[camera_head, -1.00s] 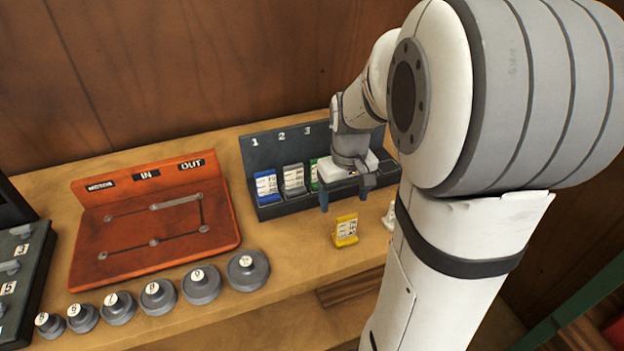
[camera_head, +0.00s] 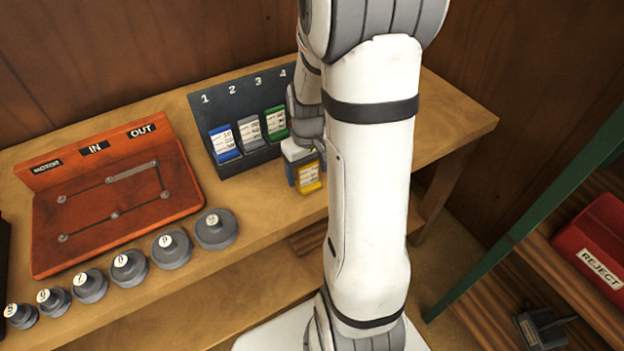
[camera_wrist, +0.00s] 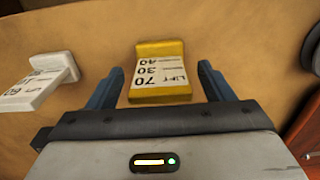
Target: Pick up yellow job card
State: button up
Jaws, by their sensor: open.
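The yellow job card (camera_head: 308,177) stands on the bench top in front of the dark card rack (camera_head: 196,104). In the wrist view the yellow card (camera_wrist: 158,72) has a white label reading LIFT with numbers, and it lies between and just ahead of my two blue fingers. My gripper (camera_wrist: 158,88) is open, with a finger on each side of the card and a gap to both. In the head view my gripper (camera_head: 300,178) is at the card, partly hidden behind it and my arm. A white card (camera_wrist: 36,82) is left of it in the wrist view.
The rack holds a blue card (camera_head: 224,143), a grey card (camera_head: 251,132) and a green card (camera_head: 276,122). An orange panel (camera_head: 110,205) and several grey weights (camera_head: 172,249) are to the left. A red REJECT bin (camera_head: 596,240) is on a right shelf.

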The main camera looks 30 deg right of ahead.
jog(key=c, duration=1.1)
jog(key=shift+o, duration=0.2)
jog(key=shift+r, duration=0.1)
